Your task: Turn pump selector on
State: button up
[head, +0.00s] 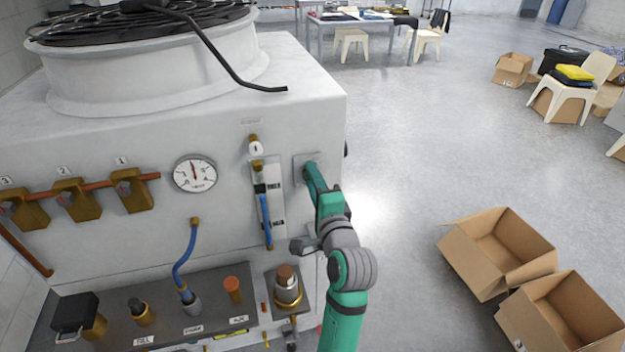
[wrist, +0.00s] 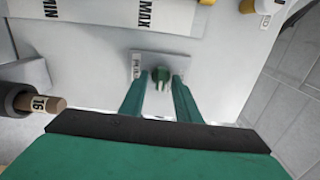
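The pump selector is a small green knob (wrist: 160,76) on a light plate (wrist: 137,62) in the wrist view. The plate also shows on the washer's front panel in the head view (head: 300,163), where my arm hides the knob. My gripper (wrist: 162,79) points at the plate, one green finger on each side of the knob. The fingers stand apart, with narrow gaps seeming to show beside the knob; contact is hard to tell. In the head view my gripper (head: 311,172) reaches the plate from the right.
The MIN/MAX flow gauge (head: 266,205) is just left of the plate. A pressure gauge (head: 195,174) and brass valves (head: 133,190) sit further left. A brown-topped fitting (head: 287,287) stands below. Open cardboard boxes (head: 497,250) lie on the floor at right.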

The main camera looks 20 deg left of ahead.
jog(key=v, duration=1.1)
jog(key=shift+w, duration=0.1)
